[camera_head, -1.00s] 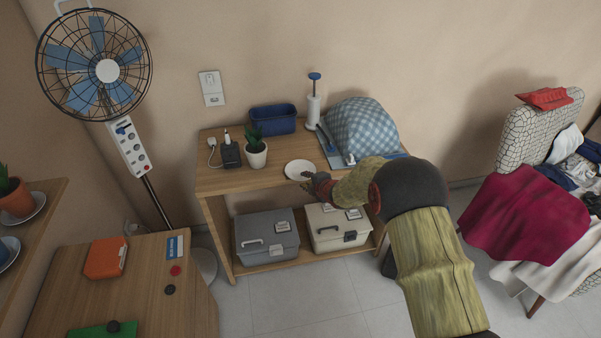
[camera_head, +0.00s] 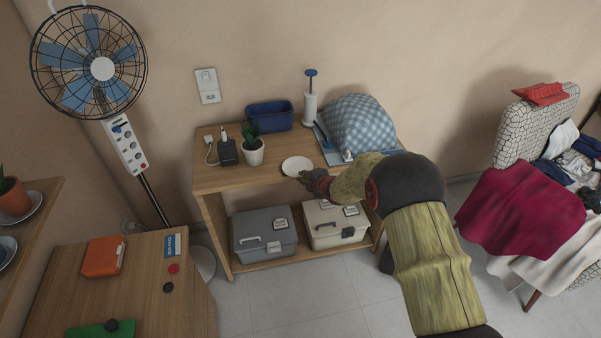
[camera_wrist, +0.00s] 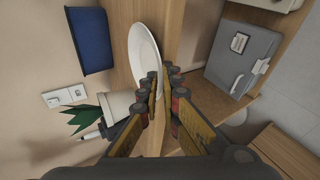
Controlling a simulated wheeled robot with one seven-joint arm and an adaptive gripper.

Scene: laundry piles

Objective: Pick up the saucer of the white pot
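The saucer (camera_head: 297,166) is a plain white round dish. It lies on the top of the wooden shelf table, near its front edge, to the right of the white pot (camera_head: 252,151) with a green plant. My gripper (camera_head: 308,178) is at the saucer's near right rim. In the wrist view, the saucer (camera_wrist: 143,50) is just ahead of my gripper (camera_wrist: 162,80). The fingers are apart with a narrow gap, and the rim seems to reach between the tips. The left finger covers part of the rim. I cannot tell whether either finger touches it.
A blue bin (camera_head: 270,116), a black charger (camera_head: 228,153), a paper-towel stand (camera_head: 310,100) and a checkered blue cover (camera_head: 358,128) stand on the table (camera_head: 213,180). A grey case (camera_head: 264,234) and a beige case (camera_head: 334,224) sit on the lower shelf.

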